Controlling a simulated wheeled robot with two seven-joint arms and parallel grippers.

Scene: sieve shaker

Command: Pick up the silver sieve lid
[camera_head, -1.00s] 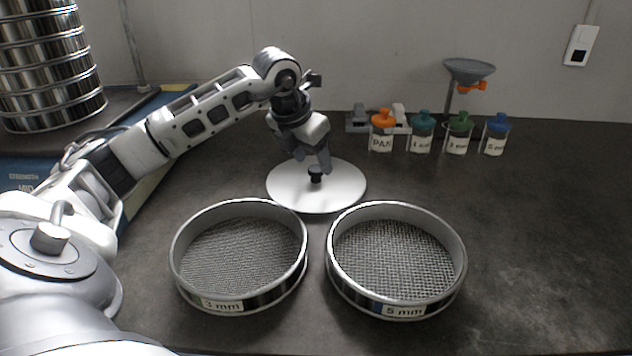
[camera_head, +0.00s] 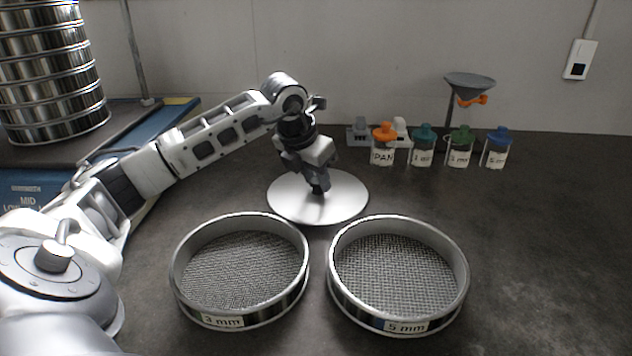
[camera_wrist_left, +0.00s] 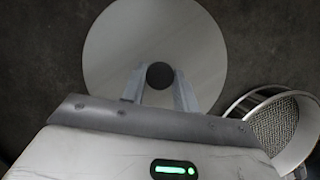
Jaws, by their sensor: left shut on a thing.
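The silver sieve lid (camera_head: 345,203) is a round flat disc with a dark knob at its centre, lying on the dark bench behind the two sieves. My left gripper (camera_head: 318,188) reaches down over its middle and is shut on the knob, which the fingers largely hide in the head view. In the left wrist view the lid (camera_wrist_left: 115,55) lies below the gripper (camera_wrist_left: 160,82), with the round dark knob between the two fingertips. I cannot tell any gap between lid and bench. My right gripper is in no view.
The 3 mm sieve (camera_head: 222,321) and the 5 mm sieve (camera_head: 407,327) stand in front of the lid. Several labelled jars (camera_head: 422,150) and a grey funnel on a stand (camera_head: 470,82) are at the back. A sieve stack (camera_head: 50,75) stands at left. The bench's right side is clear.

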